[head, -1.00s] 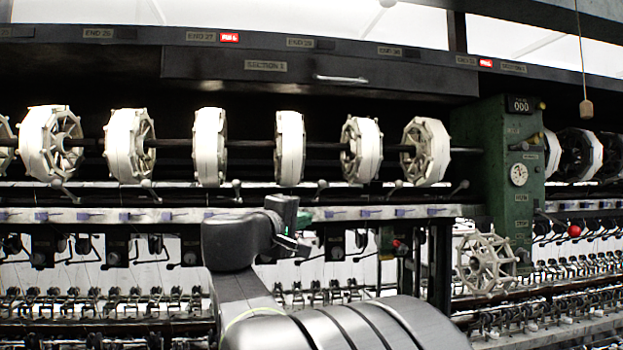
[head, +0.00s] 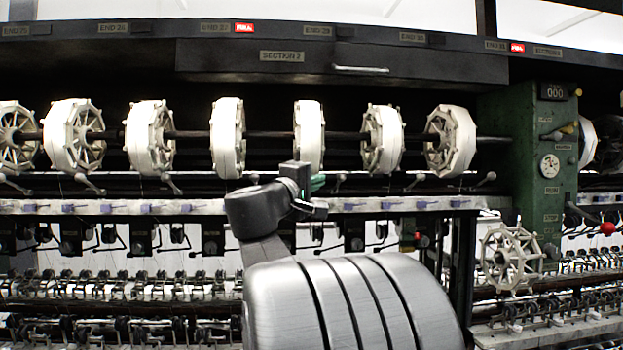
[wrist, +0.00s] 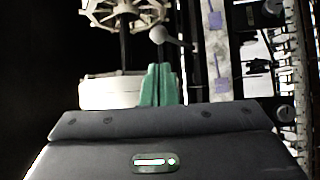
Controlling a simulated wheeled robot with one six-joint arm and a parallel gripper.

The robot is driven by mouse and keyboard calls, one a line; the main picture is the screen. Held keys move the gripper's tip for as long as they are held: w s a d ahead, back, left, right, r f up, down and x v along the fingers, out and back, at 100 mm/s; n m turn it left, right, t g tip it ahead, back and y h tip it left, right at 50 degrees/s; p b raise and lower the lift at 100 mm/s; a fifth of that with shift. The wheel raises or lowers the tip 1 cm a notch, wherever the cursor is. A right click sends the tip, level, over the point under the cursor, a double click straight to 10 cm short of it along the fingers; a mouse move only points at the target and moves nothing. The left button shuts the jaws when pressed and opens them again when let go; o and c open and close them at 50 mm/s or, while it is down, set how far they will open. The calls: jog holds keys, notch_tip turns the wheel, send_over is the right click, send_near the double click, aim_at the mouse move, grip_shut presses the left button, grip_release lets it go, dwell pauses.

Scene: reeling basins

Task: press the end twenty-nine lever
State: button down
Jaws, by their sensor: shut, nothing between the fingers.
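The end labels are small and blurred. Counting along the row, the end twenty-nine label (head: 412,37) appears second from the right before the green box. The end twenty-nine lever (head: 415,182) appears to be the ball-tipped one below the second reel from that box. My gripper (head: 318,183), with green fingers, is left of it, near the lever rail. In the wrist view its shut, empty fingers (wrist: 158,84) point toward a grey ball-ended lever (wrist: 158,35), apart from it. I cannot tell which end that lever serves.
White reels (head: 308,138) hang on a shaft behind the levers. The green box (head: 545,150) with a gauge stands at the right. Another lever (head: 485,181) sits beside it. A rail with purple pieces (head: 388,205) runs below. Red lamps (head: 244,28) glow above.

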aim_at(338, 183)
jog(key=p+x, duration=0.2)
jog(key=x, duration=0.3)
jog(key=shift+w+d+r, duration=0.1)
jog(key=shift+w+d, duration=0.1)
jog(key=shift+w, duration=0.15)
jog(key=shift+f+b, duration=0.2)
jog(key=shift+b, duration=0.3)
jog(key=shift+s+f+h+b, duration=0.15)
jog(key=shift+h+b, duration=0.15)
jog(key=shift+b, duration=0.55)
